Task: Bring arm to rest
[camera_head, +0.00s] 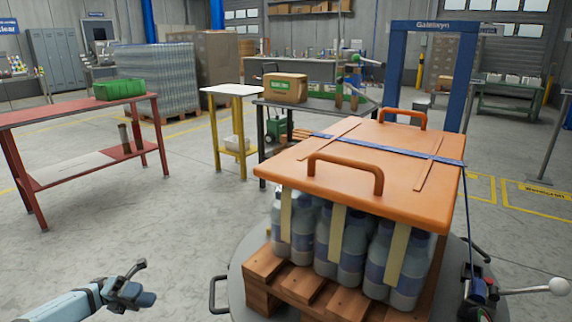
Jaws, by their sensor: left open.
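My left gripper (138,283) is at the lower left, over the bare concrete floor. Its fingers are apart with nothing between them. It is to the left of the round turntable (236,294) and does not touch it. My right gripper is not in view. On the turntable, a wooden pallet (262,268) bears several bottles (352,245) under an orange lid (380,160) with two handles. A blue strap (385,150) runs across the lid and down its right side.
A red table (85,108) with a green bin (119,89) stands at the left. A yellow-legged stand (240,90) and a bench with a cardboard box (285,87) are behind the pallet. A lever with a white knob (558,286) is at the lower right. Floor at left is clear.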

